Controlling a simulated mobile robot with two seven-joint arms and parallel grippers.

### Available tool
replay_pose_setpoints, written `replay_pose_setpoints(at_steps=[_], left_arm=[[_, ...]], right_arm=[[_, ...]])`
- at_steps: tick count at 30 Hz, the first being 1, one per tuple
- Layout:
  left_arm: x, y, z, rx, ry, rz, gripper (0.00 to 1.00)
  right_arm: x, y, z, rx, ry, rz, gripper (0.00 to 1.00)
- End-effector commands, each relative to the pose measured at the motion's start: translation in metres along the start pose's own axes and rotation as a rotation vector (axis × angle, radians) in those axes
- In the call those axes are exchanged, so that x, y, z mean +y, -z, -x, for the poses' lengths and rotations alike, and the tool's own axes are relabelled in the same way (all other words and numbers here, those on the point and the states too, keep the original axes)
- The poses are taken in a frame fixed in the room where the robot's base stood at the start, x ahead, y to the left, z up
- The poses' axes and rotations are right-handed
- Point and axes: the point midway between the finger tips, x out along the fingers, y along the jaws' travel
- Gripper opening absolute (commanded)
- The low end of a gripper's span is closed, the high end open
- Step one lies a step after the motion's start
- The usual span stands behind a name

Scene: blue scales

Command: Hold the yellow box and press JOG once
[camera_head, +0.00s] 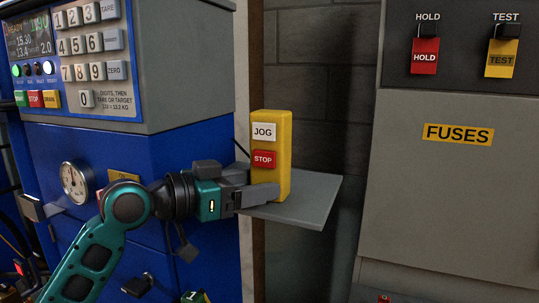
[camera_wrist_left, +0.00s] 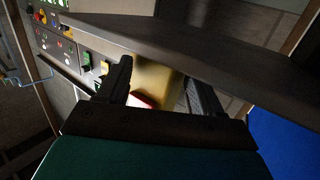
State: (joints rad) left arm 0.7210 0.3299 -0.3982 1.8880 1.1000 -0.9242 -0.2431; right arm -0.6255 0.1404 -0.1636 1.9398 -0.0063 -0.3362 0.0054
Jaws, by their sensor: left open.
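The yellow box (camera_head: 285,155) stands upright on a small grey shelf (camera_head: 312,200). Its front has a white JOG button (camera_head: 264,132) above a red STOP button (camera_head: 264,159). My left gripper (camera_head: 262,181) is open at the lower part of the box, with one finger across the front below STOP. The other finger is partly hidden beside or behind the box. In the left wrist view the yellow box (camera_wrist_left: 158,78) shows between the two spread fingers, with a red patch of the STOP button (camera_wrist_left: 143,99). I cannot tell whether either finger touches it. My right gripper is not in view.
A blue cabinet with a number keypad (camera_head: 90,45) and a pressure gauge (camera_head: 75,183) stands at the left. A grey FUSES cabinet (camera_head: 458,190) with HOLD and TEST switches is at the right. A brick wall lies behind the shelf.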

Motion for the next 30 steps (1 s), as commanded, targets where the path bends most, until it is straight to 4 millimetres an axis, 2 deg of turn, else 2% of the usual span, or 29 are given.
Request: replay_pose_setpoints(at_steps=[7,19,30], left_arm=[[0.0,0.001,-0.023,0.0,0.0,-0.001,0.66],[0.0,0.0,-0.028,-0.001,0.0,-0.002,0.66],[0.0,0.0,-0.027,0.0,0.0,-0.001,0.31]], right_arm=[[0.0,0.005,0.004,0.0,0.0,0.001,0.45],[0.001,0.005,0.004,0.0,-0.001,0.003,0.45],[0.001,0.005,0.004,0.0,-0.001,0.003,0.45]])
